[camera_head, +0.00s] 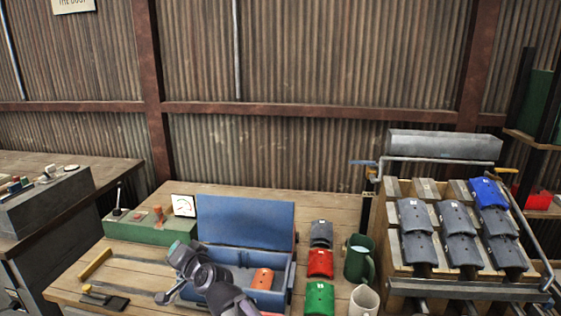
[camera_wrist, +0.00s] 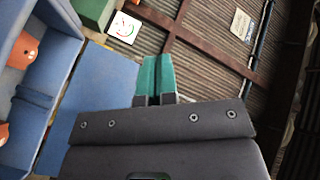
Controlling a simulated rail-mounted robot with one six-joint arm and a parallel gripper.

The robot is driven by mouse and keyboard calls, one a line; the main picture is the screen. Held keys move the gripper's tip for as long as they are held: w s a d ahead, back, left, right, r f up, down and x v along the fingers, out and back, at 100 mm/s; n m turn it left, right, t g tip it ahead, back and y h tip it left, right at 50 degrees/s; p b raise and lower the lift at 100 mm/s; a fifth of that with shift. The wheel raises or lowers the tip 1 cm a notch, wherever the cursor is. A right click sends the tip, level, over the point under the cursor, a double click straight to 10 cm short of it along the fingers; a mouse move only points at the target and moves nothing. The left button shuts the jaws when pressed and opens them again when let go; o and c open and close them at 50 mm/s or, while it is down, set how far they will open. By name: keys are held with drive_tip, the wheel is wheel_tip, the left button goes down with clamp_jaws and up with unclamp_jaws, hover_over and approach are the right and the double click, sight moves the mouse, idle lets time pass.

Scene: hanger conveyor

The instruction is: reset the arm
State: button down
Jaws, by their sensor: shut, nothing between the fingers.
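My arm reaches in from the bottom of the head view over the left part of the wooden table. My gripper (camera_head: 173,247) is in front of the open blue box (camera_head: 240,222), near its left end. In the wrist view my gripper (camera_wrist: 157,75) shows its two teal fingers pressed together with nothing between them. The blue box also shows at the left of the wrist view (camera_wrist: 48,140). An orange piece (camera_head: 263,279) lies inside the box.
A green control box (camera_head: 150,230) with a dial (camera_head: 183,206) stands behind my gripper. Grey, red (camera_head: 319,263) and green (camera_head: 319,298) pieces, a green mug (camera_head: 358,258) and a pale mug (camera_head: 364,300) stand right of the box. A rack (camera_head: 390,215) holds several dark pieces and one blue.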

drive_tip(key=s+d+f+n+g+h+p, duration=0.25)
drive_tip(key=d+f+g+h, duration=0.2)
drive_tip(key=d, duration=0.65)
drive_tip(key=s+d+f+n+g+h+p, duration=0.1)
drive_tip(key=s+d+f+n+g+h, duration=0.25)
drive_tip(key=d, duration=0.75)
drive_tip(key=s+d+m+g+h+p, duration=0.1)
drive_tip(key=s+d+m+h, duration=0.1)
drive_tip(key=d, duration=1)
drive_tip(key=s+d+m+g+h+p, duration=0.2)
drive_tip(key=s+d, duration=0.2)
drive_tip(key=d, duration=0.8)
drive_tip(key=shift+s+r+m, duration=0.35)
drive_tip(key=shift+r+m, duration=0.05)
drive_tip(key=shift+r, duration=0.05)
drive_tip(key=shift+a, duration=0.1)
